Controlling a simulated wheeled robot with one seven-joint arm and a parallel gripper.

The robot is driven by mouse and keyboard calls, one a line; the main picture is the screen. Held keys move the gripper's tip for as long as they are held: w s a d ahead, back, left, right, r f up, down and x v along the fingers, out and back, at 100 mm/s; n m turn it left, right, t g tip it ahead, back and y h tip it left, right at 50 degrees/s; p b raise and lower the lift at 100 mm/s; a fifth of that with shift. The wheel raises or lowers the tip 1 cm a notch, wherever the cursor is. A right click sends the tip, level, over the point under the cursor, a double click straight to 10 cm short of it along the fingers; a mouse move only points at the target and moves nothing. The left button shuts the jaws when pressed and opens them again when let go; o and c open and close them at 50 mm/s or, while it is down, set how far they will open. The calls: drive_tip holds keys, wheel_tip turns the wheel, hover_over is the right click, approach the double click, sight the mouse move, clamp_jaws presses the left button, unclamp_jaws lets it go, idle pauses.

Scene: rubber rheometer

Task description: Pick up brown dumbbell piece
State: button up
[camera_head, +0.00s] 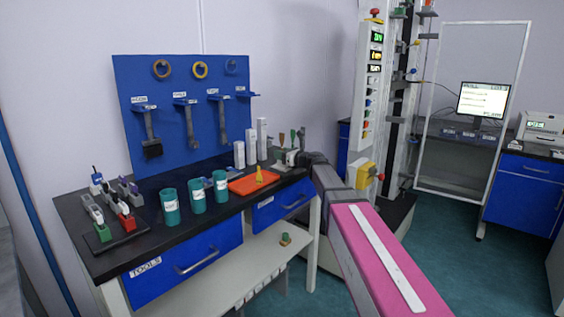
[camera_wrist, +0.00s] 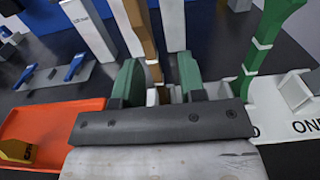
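The brown dumbbell piece (camera_wrist: 140,28) stands upright in a white holder in the wrist view. Its lower part is between the two green fingers of my gripper (camera_wrist: 158,82). The fingers are apart, with a visible gap on the right side of the piece, so the gripper looks open around it. Whether the left finger touches it is hard to tell. In the head view the brown piece (camera_head: 282,138) is small, at the right end of the black bench top, with my gripper (camera_head: 291,157) beside it.
A green dumbbell piece (camera_wrist: 263,50) stands close on the right in a labelled white holder. White upright boxes (camera_wrist: 90,30) stand behind on the left. An orange tray (camera_wrist: 60,118) with a yellow piece (camera_wrist: 15,150) lies at left. Teal cups (camera_head: 196,196) stand farther left on the bench.

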sight(282, 145)
drive_tip(key=shift+c, duration=0.3)
clamp_jaws()
drive_tip(key=shift+r, duration=0.2)
drive_tip(key=shift+r, duration=0.65)
wheel_tip(282, 145, up, 2)
drive_tip(key=shift+r, duration=0.15)
drive_tip(key=s+a+r, duration=0.1)
drive_tip(key=s+r, duration=0.6)
drive_tip(key=s, duration=0.4)
drive_tip(key=shift+s+a, duration=0.2)
drive_tip(key=shift+s, duration=0.1)
